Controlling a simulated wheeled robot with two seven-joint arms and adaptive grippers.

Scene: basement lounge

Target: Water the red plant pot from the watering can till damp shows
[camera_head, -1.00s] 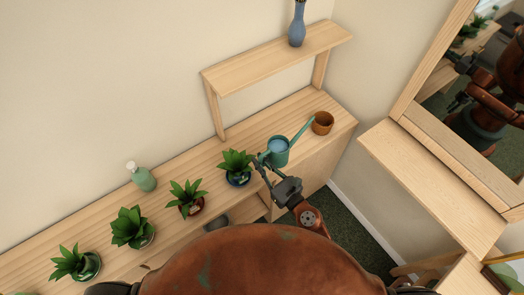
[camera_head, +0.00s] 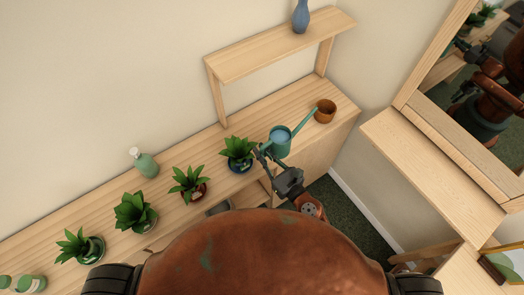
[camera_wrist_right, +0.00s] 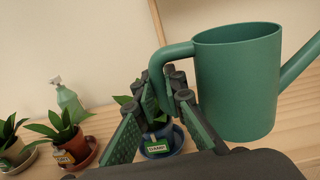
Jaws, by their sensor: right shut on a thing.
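The teal watering can (camera_head: 280,143) is at the right part of the wooden bench, its spout pointing up and right in the head view; its inside looks pale blue. My right gripper (camera_head: 262,155) is shut on its handle, which shows between the fingers in the right wrist view (camera_wrist_right: 168,88). The can looks upright; I cannot tell whether its base touches the bench. The red plant pot (camera_head: 199,194) holds a leafy plant left of the can, beyond a blue pot. In the wrist view the red pot (camera_wrist_right: 74,147) has a small label, unclear to me. My left gripper is not in view.
A blue pot (camera_head: 238,165) with a plant stands between the can and the red pot; its label seems to read DAMP. A brown empty pot (camera_head: 325,112) sits near the spout. A green spray bottle (camera_head: 145,164) and a raised shelf (camera_head: 270,52) stand behind.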

